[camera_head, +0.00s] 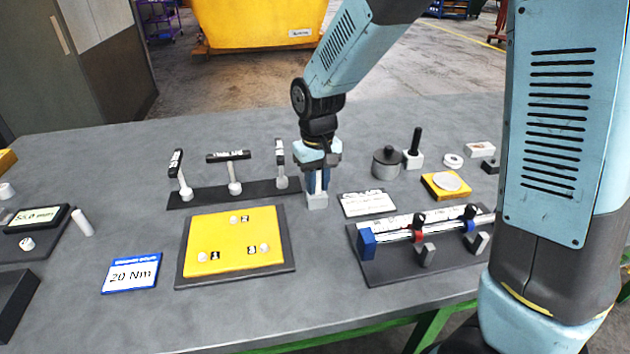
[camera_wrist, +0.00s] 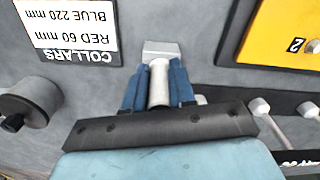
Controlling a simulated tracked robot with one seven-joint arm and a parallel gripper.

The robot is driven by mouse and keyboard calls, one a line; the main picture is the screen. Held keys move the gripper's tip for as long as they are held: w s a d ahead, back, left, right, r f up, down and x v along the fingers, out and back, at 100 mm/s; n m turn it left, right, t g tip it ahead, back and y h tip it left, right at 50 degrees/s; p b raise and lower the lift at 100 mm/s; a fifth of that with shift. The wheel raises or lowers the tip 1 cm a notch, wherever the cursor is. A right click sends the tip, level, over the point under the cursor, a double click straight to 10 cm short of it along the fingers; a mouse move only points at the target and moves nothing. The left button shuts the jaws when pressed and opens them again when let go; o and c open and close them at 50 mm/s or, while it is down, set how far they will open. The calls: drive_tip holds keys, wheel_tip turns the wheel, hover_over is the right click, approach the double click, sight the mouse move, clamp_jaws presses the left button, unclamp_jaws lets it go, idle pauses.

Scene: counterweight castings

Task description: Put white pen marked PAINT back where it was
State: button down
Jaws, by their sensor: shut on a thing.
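My gripper (camera_head: 318,184) points down behind the yellow plate and is shut on a white pen. The wrist view shows the white pen (camera_wrist: 159,84) as a plain cylinder between the two blue fingers; no PAINT marking is readable. A small light-grey block (camera_head: 317,201) is right at the fingertips, and it also shows in the wrist view (camera_wrist: 162,47) just past the pen's end. The pen lines up with the block, but I cannot tell whether its end sits in the block or only above it.
A dark rack with several black-handled tools (camera_head: 234,187) stands close on the left. The yellow plate (camera_head: 235,243) lies in front. A COLLARS card (camera_head: 367,203) and a rod fixture (camera_head: 420,250) lie to the right. Another white cylinder (camera_head: 82,222) lies far left.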

drive_tip(key=shift+f, duration=0.1)
drive_tip(key=c, duration=0.9)
unclamp_jaws()
drive_tip(key=shift+c, duration=0.2)
wheel_tip(320, 180, up, 12)
drive_tip(key=shift+r, duration=0.15)
drive_tip(key=s+d+r+m+t, duration=0.1)
drive_tip(key=s+d+r, duration=0.15)
drive_tip(key=d, duration=0.55)
drive_tip(key=s+d+r+m+t, duration=0.1)
drive_tip(key=s+d+r+m, duration=0.1)
drive_tip(key=d+r, duration=0.35)
drive_tip(key=s+d+m+t, duration=0.3)
drive_tip(key=s+d, duration=0.8)
drive_tip(key=d, duration=0.1)
drive_tip(key=shift+d+t, duration=0.2)
drive_tip(key=shift+t, duration=0.1)
